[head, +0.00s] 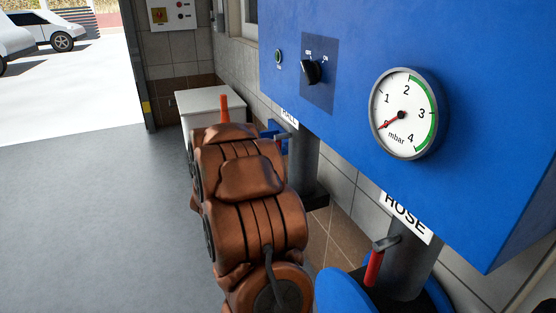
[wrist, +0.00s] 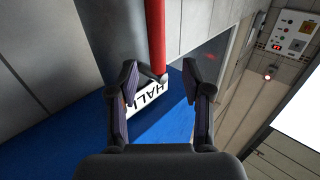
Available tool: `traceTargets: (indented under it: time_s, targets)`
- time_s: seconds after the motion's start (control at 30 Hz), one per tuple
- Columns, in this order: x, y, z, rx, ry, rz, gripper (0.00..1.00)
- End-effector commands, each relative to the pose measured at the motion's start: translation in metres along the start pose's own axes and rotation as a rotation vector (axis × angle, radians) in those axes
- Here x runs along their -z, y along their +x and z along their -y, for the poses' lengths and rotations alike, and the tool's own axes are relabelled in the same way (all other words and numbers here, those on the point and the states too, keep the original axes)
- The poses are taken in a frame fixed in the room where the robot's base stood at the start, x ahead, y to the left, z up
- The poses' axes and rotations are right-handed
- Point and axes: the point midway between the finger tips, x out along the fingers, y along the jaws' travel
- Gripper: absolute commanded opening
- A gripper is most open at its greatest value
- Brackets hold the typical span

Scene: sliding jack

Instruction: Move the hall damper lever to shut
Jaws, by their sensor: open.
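The red hall damper lever (wrist: 156,35) runs alongside a dark grey pipe (wrist: 103,40) in the wrist view, near the white HALL sign (wrist: 150,100). My gripper (wrist: 163,82) is open. The lever's near end shows between its fingers, closer to the left finger; I cannot tell whether they touch. The hall pipe (head: 303,165) and part of the HALL sign (head: 290,118) show beside the arm.
The blue cabinet (head: 340,110) carries a black knob (head: 311,71) and a gauge (head: 404,113) with its needle near 0. The red hose lever (head: 373,268) points down at the HOSE sign (head: 406,215). A white cabinet (head: 205,98) stands beyond my arm. The floor at left is clear.

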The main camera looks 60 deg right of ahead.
Motion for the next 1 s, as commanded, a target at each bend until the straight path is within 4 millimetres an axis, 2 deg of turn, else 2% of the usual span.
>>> traceTargets:
  time_s: [0.17, 0.6, 0.8, 1.0]
  targets:
    - [0.000, 0.013, -0.005, -0.016, -0.002, -0.014, 0.49]
    - [-0.001, 0.069, -0.005, -0.013, -0.001, -0.010, 0.49]
    - [0.000, 0.079, -0.005, -0.011, -0.003, -0.010, 0.49]
    - [0.001, 0.080, -0.004, -0.011, -0.002, -0.010, 0.49]
